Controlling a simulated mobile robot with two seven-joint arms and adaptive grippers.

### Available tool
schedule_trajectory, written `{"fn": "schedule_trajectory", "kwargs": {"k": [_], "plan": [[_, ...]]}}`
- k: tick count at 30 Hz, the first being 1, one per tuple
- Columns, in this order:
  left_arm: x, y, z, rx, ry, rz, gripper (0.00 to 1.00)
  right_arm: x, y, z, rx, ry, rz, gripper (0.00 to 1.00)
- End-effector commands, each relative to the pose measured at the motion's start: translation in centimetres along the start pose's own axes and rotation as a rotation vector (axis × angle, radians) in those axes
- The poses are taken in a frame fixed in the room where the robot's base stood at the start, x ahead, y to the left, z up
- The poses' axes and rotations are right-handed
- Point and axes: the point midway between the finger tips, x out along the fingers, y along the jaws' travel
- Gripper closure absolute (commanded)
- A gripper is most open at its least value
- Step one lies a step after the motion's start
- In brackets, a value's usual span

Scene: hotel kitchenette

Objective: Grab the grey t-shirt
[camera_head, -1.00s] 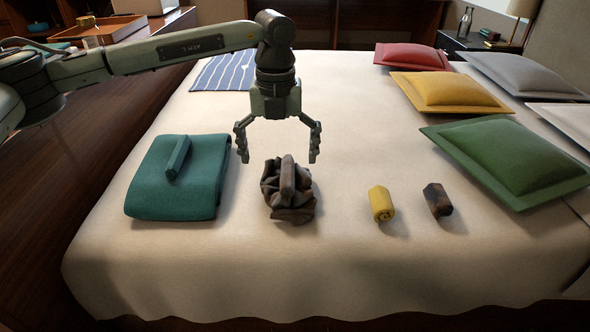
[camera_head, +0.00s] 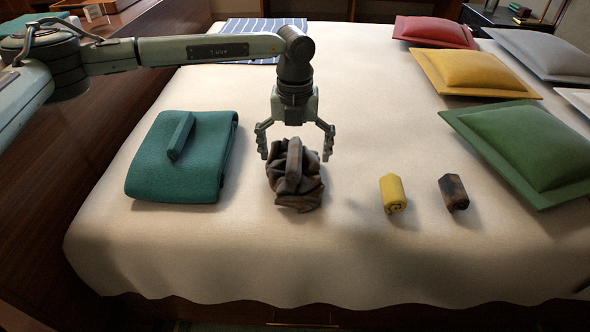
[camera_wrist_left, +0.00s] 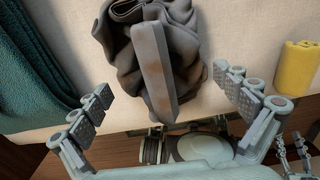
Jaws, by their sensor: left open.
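The grey t-shirt (camera_head: 297,181) is a crumpled dark grey-brown bundle with a raised strip on top, lying on the bed. In the left wrist view the t-shirt (camera_wrist_left: 160,60) fills the upper middle. My left gripper (camera_head: 296,157) points down over the far part of the bundle, its two fingers spread to either side. In the left wrist view my left gripper (camera_wrist_left: 170,105) is open, with the bundle's raised strip reaching between the fingers. I cannot tell whether the fingers touch the cloth.
A folded teal cloth (camera_head: 150,175) lies left of the bundle. A yellow roll (camera_head: 393,193) and a dark brown roll (camera_head: 454,192) lie to the right. Green (camera_head: 530,150), yellow (camera_head: 475,80) and red (camera_head: 435,32) cushions lie farther right. The bed (camera_head: 250,255) is clear in front.

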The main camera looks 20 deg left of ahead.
Motion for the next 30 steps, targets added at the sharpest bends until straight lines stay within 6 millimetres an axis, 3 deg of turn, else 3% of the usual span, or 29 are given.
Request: {"fn": "schedule_trajectory", "kwargs": {"k": [5, 23, 30], "plan": [[0.01, 0.0, 0.0, 0.0, 0.0, 0.0, 0.0, 0.01, 0.02, 0.01, 0.0, 0.0, 0.0, 0.6], [0.11, 0.01, -0.06, 0.0, 0.001, 0.001, 0.73, 0.03, -0.01, 0.04, 0.0, -0.001, 0.0, 0.6], [0.29, 0.03, -0.13, 0.001, 0.003, 0.002, 0.74, 0.05, -0.02, 0.05, -0.001, -0.001, 0.0, 0.6]]}}
